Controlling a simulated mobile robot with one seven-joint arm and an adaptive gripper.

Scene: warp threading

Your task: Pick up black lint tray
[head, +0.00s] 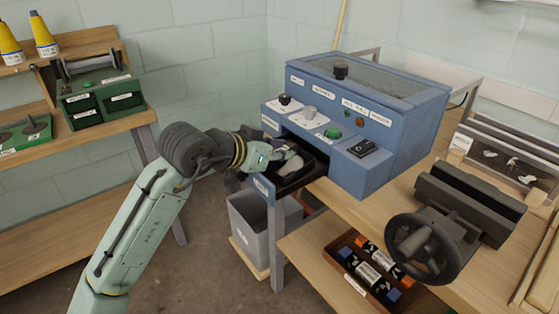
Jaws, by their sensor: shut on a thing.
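The black lint tray (301,178) shows in the head view at the front left opening of the blue machine (372,120). It sticks out of the opening, and grey lint-like stuff (291,165) seems to lie in it. My gripper (262,172) is at the tray's left end, shut on it. The fingertips are small and partly hidden by the wrist. The tray's back part is hidden under the machine's control panel.
A grey bin (262,231) stands below the tray on a low shelf. A black vise with a handwheel (424,249) is on the bench at right. Wooden shelving with a green drawer box (102,97) stands at left.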

